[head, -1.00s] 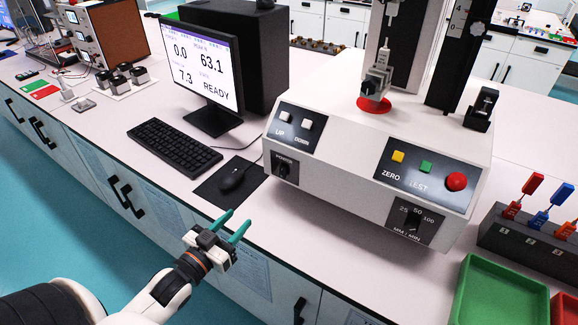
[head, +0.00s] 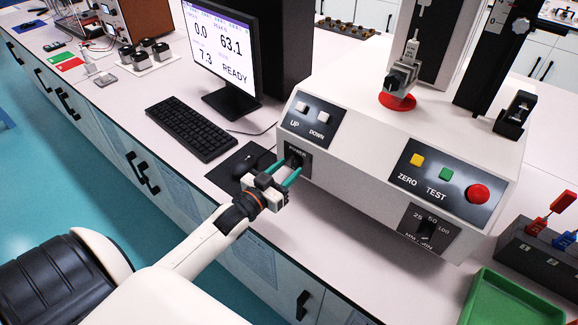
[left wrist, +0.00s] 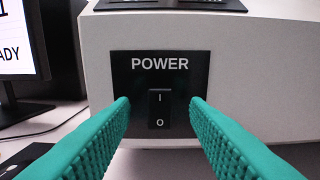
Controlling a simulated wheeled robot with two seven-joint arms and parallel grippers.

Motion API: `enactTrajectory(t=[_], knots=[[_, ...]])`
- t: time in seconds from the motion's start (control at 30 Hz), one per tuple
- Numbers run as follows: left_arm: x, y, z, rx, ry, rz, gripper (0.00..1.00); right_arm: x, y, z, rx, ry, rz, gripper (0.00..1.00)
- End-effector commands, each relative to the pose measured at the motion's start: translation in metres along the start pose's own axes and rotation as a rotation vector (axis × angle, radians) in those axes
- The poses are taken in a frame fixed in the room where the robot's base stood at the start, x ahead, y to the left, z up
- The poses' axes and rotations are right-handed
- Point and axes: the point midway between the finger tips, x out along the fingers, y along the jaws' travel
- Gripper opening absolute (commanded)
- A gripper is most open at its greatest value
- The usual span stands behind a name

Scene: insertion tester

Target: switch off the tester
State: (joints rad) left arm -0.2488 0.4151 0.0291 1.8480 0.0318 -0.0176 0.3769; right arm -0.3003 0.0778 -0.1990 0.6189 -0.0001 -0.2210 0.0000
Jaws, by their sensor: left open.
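The tester (head: 385,150) is a white machine with a sloped front panel, standing on the bench. Its black POWER plate (head: 301,160) is low at the left of its front, partly behind my gripper in the head view. In the left wrist view the power rocker switch (left wrist: 159,109) is black, with I at the top and O at the bottom. My left gripper (head: 285,173) is open, with teal fingers. In the left wrist view the fingers (left wrist: 160,118) stand on either side of the switch, with nothing between them. Whether they touch the plate I cannot tell. My right gripper is not in view.
A monitor (head: 224,50) reads READY and 63.1. A keyboard (head: 190,128) and a mouse (head: 245,160) on a dark pad lie left of the tester. A red button (head: 478,194) and a speed dial (head: 427,228) are on its right front. A green tray (head: 510,300) is at the lower right.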

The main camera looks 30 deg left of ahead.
Motion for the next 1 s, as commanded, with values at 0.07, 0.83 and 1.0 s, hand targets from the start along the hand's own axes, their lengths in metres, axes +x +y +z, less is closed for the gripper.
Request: enactTrajectory(t=[0.07, 0.83, 1.0], knots=[[0.008, 0.0, 0.001, -0.001, 0.0, 0.0, 0.42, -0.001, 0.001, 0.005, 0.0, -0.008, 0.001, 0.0], [0.014, -0.001, -0.002, -0.001, -0.007, 0.0, 0.0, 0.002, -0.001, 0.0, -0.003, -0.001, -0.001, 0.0], [0.014, 0.0, -0.012, -0.005, -0.095, 0.001, 0.0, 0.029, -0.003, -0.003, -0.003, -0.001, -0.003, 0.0]])
